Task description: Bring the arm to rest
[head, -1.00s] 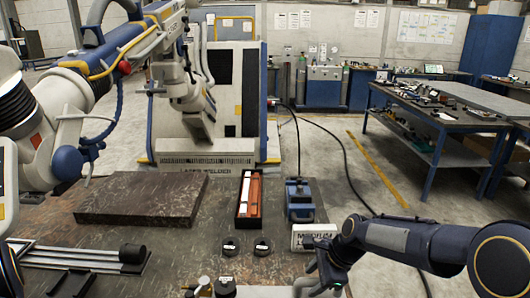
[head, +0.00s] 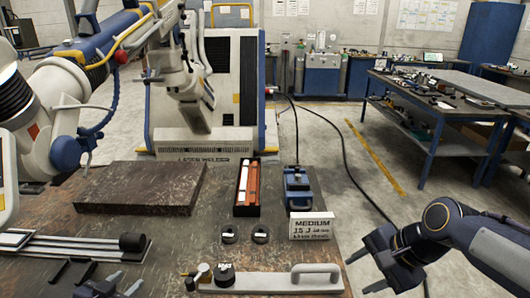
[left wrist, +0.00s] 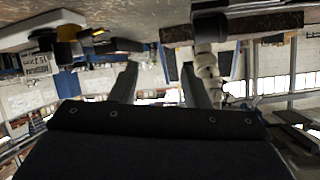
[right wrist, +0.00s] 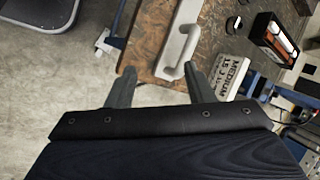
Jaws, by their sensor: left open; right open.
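A large white and blue jointed arm (head: 82,88) with a yellow line reaches in from the left. Its hanging head (head: 190,92) is in front of the laser welder cabinet, above the far side of the table. My right gripper (head: 372,262) is open and empty, just off the table's right edge. Its fingers also show in the right wrist view (right wrist: 160,92), near a grey plate with a bar handle (head: 315,270). My left gripper (head: 108,290) is open at the bottom left, partly cut off by the frame. Its fingers show apart and empty in the left wrist view (left wrist: 157,85).
On the table are a stone slab (head: 140,190), a black box with red and white rods (head: 240,208), a blue device (head: 298,188), a MEDIUM sign (head: 312,226), two dark rings and rails (head: 60,246). Open floor (head: 375,200) lies right of the table.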

